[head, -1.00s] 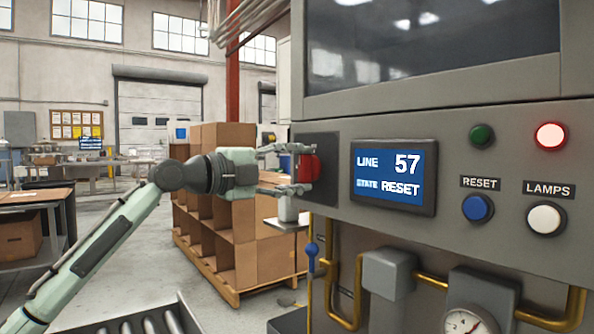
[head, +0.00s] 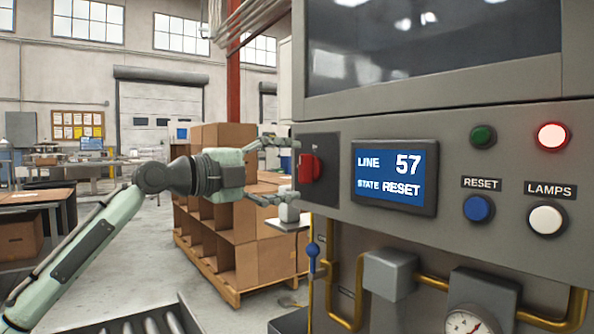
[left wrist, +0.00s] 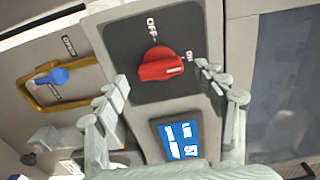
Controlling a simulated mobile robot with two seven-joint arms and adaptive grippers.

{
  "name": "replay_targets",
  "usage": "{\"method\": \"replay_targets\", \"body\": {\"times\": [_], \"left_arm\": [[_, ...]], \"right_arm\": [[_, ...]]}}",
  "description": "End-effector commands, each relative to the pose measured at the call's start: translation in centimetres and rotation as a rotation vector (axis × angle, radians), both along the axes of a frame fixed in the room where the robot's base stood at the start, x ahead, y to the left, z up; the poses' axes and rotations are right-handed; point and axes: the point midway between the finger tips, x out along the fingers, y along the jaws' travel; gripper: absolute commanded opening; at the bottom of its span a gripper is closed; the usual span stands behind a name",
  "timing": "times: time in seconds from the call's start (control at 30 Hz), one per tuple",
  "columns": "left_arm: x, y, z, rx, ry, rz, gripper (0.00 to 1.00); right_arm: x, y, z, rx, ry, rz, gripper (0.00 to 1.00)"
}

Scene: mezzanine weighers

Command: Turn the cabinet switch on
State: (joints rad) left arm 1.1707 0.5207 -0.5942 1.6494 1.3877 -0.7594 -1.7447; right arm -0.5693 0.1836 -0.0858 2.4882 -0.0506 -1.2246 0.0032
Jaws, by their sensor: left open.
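The cabinet switch is a red rotary knob (head: 309,168) on a dark plate (head: 327,190) at the cabinet's left end. In the left wrist view the knob (left wrist: 158,66) lies turned to the right, its pale mark toward the ON label (left wrist: 188,62). The OFF label (left wrist: 152,25) is above it. My left gripper (head: 288,168) is open and empty, just left of the knob in the head view. In the left wrist view its fingers (left wrist: 174,88) are spread on either side, apart from the knob. My right gripper is not in view.
The display (head: 395,177) reads LINE 57, STATE RESET. Right of it are a green button (head: 483,136), a lit red lamp (head: 552,136), a blue RESET button (head: 478,208) and a white LAMPS button (head: 546,219). Brass pipes (head: 433,281) run below. Cardboard boxes (head: 221,255) stand behind my arm.

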Motion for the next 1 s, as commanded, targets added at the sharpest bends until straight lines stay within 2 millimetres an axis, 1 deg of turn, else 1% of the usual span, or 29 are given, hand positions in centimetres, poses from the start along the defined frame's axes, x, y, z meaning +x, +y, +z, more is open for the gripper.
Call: {"method": "replay_targets", "body": {"times": [0.03, 0.2, 0.4, 0.6, 1.0], "left_arm": [[-0.6, 1.0, -0.1, 0.001, -0.001, 0.003, 0.71], [-2.8, 4.0, -0.1, 0.002, -0.001, 0.003, 0.71], [-4.8, 6.7, -0.1, 0.001, 0.001, 0.001, 0.71], [-5.6, 7.7, 0.0, 0.0, 0.0, 0.0, 0.71], [-5.7, 7.7, 0.0, -0.001, -0.001, -0.001, 0.71]], "right_arm": [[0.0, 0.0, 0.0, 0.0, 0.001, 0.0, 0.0], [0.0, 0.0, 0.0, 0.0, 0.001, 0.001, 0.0], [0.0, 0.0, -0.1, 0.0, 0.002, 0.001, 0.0], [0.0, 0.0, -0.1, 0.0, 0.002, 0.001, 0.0], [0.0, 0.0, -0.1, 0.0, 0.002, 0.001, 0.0]]}}
